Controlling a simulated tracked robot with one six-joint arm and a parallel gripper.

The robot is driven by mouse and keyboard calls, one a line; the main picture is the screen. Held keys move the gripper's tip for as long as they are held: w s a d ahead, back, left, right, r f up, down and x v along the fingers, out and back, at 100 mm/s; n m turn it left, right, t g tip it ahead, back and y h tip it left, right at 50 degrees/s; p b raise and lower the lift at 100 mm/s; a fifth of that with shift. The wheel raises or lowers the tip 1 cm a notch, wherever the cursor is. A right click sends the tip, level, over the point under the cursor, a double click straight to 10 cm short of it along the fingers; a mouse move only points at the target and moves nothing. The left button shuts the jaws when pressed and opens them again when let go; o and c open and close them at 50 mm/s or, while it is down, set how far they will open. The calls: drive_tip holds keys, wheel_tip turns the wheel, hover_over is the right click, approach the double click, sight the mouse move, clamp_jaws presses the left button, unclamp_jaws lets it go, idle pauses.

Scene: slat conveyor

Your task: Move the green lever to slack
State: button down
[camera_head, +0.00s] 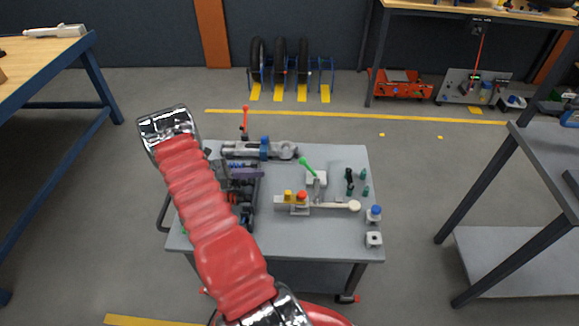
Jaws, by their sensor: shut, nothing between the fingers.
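The green lever (308,167) stands near the middle of the grey cart top. Its green handle leans up and to the left from a small pale block (322,181). Any markings for its positions, such as slack, are too small to read. My red ribbed arm with chrome ends reaches up across the left part of the cart, well apart from the lever in the picture. No gripper fingers can be made out.
The cart (335,241) also holds a pale fixture with yellow and red knobs (302,196), a grey clamp with a blue part (264,149), dark green pegs (364,190) and a blue-topped block (375,213). A red upright lever (245,120) stands at the back.

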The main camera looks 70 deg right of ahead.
drive_tip(key=shift+s+d+f, duration=0.1)
drive_tip(key=shift+s+f, duration=0.05)
drive_tip(key=x, duration=0.9)
drive_tip(key=shift+s, duration=0.1)
drive_tip(key=shift+s+d+r, duration=0.25)
drive_tip(key=shift+s+d, duration=0.3)
drive_tip(key=shift+s, duration=0.05)
drive_tip(key=shift+s+d+r, duration=0.25)
drive_tip(key=shift+s+d, duration=0.25)
drive_tip(key=shift+s, duration=0.05)
drive_tip(key=shift+s+d+r, duration=0.3)
drive_tip(key=shift+s+d, duration=0.05)
drive_tip(key=shift+d, duration=0.05)
